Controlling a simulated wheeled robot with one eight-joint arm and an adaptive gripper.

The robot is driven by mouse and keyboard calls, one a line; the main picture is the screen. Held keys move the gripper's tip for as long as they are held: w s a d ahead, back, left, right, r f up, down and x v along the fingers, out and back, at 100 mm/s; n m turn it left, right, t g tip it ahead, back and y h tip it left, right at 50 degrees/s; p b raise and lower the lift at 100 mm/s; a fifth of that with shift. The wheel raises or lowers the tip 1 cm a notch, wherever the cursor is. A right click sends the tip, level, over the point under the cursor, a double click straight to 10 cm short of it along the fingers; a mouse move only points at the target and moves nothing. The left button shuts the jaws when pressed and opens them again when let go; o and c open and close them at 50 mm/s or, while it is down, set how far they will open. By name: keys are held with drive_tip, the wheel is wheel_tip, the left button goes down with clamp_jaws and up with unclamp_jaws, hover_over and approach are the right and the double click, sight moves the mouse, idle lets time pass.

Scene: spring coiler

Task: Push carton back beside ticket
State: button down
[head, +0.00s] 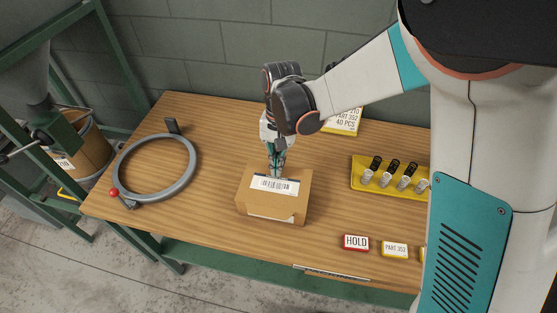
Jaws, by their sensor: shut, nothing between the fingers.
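The brown carton (253,204) stands on the wooden table near its front middle, with a barcode label on top and another white label low on its front. My gripper (276,174) is shut and empty, pointing down at the carton's back top edge. I cannot tell whether the fingertips touch the carton or are just behind it. A yellow-edged ticket (343,123) with "PART 352, 40 PCS" lies at the back of the table, partly hidden by my arm.
A grey ring (121,174) with a red knob lies on the left. A yellow tray (360,185) with several black-and-white pieces is on the right. A red HOLD block (356,242) and a PART 352 block (395,249) stand at the front right. Table between ring and carton is clear.

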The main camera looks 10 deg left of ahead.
sight(272, 199)
drive_tip(key=s, duration=0.2)
drive_tip(key=s+b, duration=0.1)
drive_tip(key=s, duration=0.2)
drive_tip(key=s+f+b, duration=0.1)
drive_tip(key=s, duration=0.2)
drive_tip(key=shift+s+a, duration=0.1)
drive_tip(key=shift+a, duration=0.1)
drive_tip(key=shift+f, duration=0.2)
drive_tip(key=shift+f, duration=0.1)
drive_tip(key=w+d, duration=0.1)
drive_tip(key=w, duration=2.4)
drive_tip(key=shift+w+d, duration=0.15)
drive_tip(key=shift+d, duration=0.25)
